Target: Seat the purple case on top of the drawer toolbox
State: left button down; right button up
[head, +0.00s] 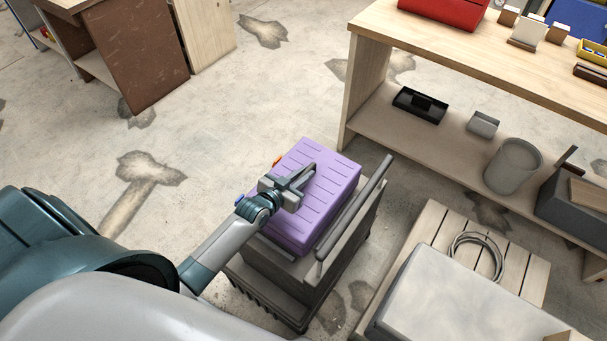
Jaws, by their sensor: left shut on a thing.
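The purple case (333,168) is a ribbed box in the middle of the head view. It lies over the top of the grey drawer toolbox (345,262), beside the toolbox's raised bar handle (356,205). Whether it rests fully on the toolbox or hangs slightly above it, I cannot tell. My left gripper (303,180) is over the case and shut on it, probably at its handle; the wrist hides part of the case's left side. The toolbox stands on the floor, its left part partly hidden by my arm. My right gripper is not in view.
A wooden workbench (480,55) with a lower shelf stands at the right, holding a grey bucket (513,165) and a black tray (420,104). A slatted pallet (520,270) carries a coiled cable (476,255) and a pale box (450,300). The floor left of the toolbox is clear.

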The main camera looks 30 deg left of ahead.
pick_arm(q)
jog(key=shift+w+f+b, duration=0.15)
jog(key=shift+f+b, duration=0.35)
jog(key=shift+f, duration=0.1)
dwell(0.3)
jog(key=c, duration=1.6)
grip_release()
jog(key=shift+c, duration=0.2)
jog(key=shift+s+f, duration=0.2)
jog(key=shift+f, duration=0.1)
jog(key=shift+r, duration=0.1)
